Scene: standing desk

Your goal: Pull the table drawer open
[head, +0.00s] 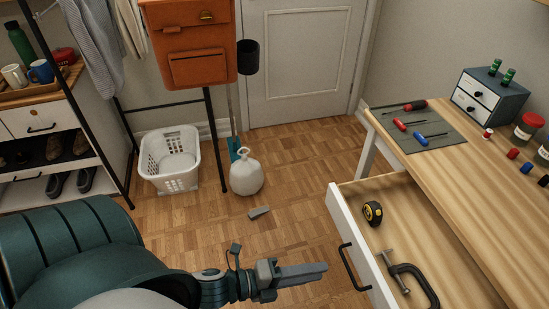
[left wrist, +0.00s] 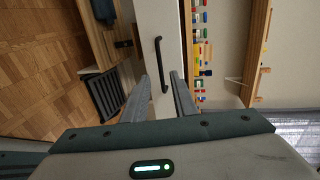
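The table drawer (head: 338,215) is pulled out from under the wooden desk top (head: 450,160), with its inside showing. Its white front carries a black bar handle (head: 350,270), which also shows in the left wrist view (left wrist: 158,62). My left gripper (head: 322,269) is in front of the drawer, its fingertips a little left of the handle in the head view. In the left wrist view its two fingers (left wrist: 160,78) are spread, with the handle's near end between them and nothing gripped. My right gripper is in neither view.
A tape measure (head: 373,213) and a C-clamp (head: 410,283) lie in the drawer. A grey mat (head: 440,140) with screwdrivers and a small drawer box (head: 492,98) are on the desk.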

